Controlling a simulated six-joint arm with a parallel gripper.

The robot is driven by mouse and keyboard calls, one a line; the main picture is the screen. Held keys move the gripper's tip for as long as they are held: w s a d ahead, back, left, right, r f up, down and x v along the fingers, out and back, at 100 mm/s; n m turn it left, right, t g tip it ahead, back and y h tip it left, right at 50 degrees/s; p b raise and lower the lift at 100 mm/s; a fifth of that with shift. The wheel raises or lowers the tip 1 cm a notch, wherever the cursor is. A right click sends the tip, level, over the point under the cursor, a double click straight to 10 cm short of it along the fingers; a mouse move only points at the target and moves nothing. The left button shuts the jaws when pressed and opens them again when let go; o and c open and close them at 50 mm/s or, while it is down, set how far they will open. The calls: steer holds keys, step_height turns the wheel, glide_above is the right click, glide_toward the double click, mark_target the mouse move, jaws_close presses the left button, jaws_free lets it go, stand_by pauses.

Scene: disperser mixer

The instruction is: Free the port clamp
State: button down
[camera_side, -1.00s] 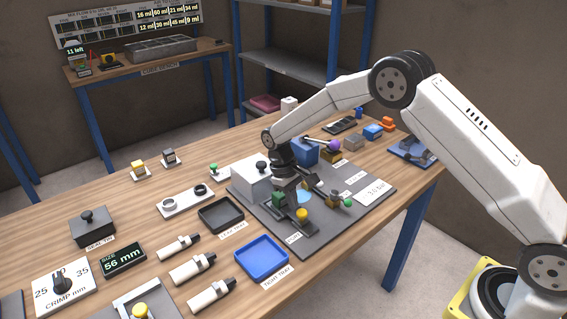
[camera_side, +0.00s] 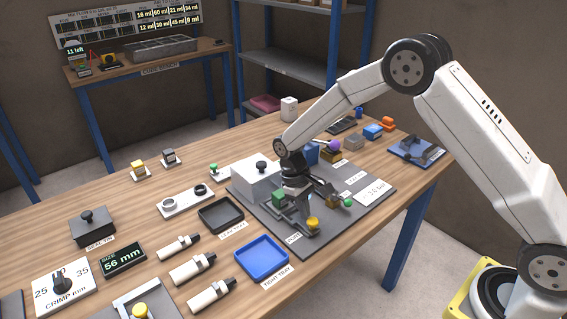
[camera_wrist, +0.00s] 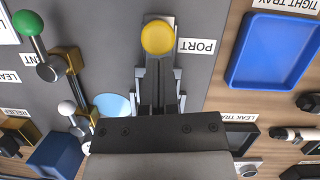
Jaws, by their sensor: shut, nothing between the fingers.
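The port clamp has a yellow knob (camera_side: 313,222) and stands by the PORT label on the grey mat. In the wrist view its yellow knob (camera_wrist: 158,37) sits at the end of a dark bar between grey side pieces, beside the PORT label (camera_wrist: 197,46). My gripper (camera_side: 303,200) is low over the mat, just behind the knob in the side view. Its jaws are shut and empty. The dark gripper body covers the rear of the clamp in the wrist view, and I cannot tell whether the fingertips touch the bar.
A green-knobbed valve (camera_side: 347,203) is to the right. The blue tight tray (camera_side: 262,257) and dark leak tray (camera_side: 221,214) lie nearby on the wooden table.

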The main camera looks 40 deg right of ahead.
mark_target(300, 219)
steer(key=shift+s, duration=0.3)
steer(key=v, duration=1)
steer(key=shift+w, duration=0.25)
steer(key=shift+r, duration=0.1)
steer(key=s+d+m+t, duration=0.1)
steer(key=s+d+t, duration=0.1)
steer(key=s, duration=0.8)
steer(key=s+d+t, duration=0.2)
steer(key=s+t, duration=0.2)
steer(key=s, duration=0.5)
steer(key=shift+s+m+y, duration=0.3)
steer(key=shift+s+m, duration=0.1)
